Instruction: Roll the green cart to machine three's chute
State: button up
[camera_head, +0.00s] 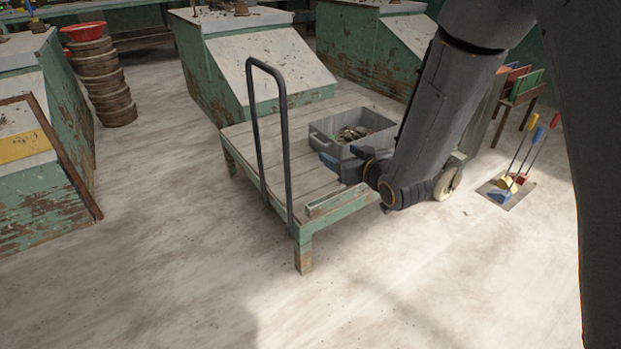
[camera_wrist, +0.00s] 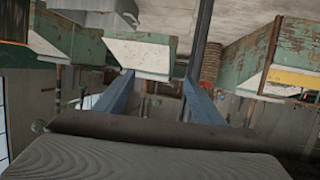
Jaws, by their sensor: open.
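The green cart (camera_head: 228,152) stands on the floor in the middle of the head view, with a worn plank top and a chipped green frame. Its black loop handle (camera_head: 253,110) rises upright at the near left end. A grey bin (camera_head: 325,141) with dark trimmings sits on the deck. My gripper (camera_head: 335,166) is over the deck, right of the handle and beside the bin, apart from the handle. In the wrist view its blue fingers (camera_wrist: 158,85) are spread with nothing held. A dark upright bar (camera_wrist: 201,40), probably the handle, shows beyond the right finger.
Green machines with pale sloped chutes (camera_head: 275,65) stand behind the cart. Another machine (camera_head: 40,185) is at the left, near stacked pots (camera_head: 103,82) topped by a red bowl. Coloured brushes (camera_head: 515,165) stand at right. The foreground floor (camera_head: 150,270) is clear.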

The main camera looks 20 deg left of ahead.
aim_at(288, 144)
jog(key=s+a+f+n+y+b, duration=0.25)
jog(key=a+y, duration=0.25)
jog(key=a, duration=0.4)
jog(key=shift+m, duration=0.25)
jog(key=shift+w+d+b+x, duration=0.15)
jog(key=shift+b+x, duration=0.55)
jog(key=shift+x, duration=1.3)
jog(key=shift+w+d+b+x, duration=0.1)
jog(key=shift+b+x, duration=0.6)
jog(key=shift+x, duration=1.35)
jog(key=shift+w+d+b+x, duration=0.15)
jog(key=shift+b+x, duration=0.55)
jog(key=shift+x, duration=1.3)
jog(key=shift+a, duration=0.1)
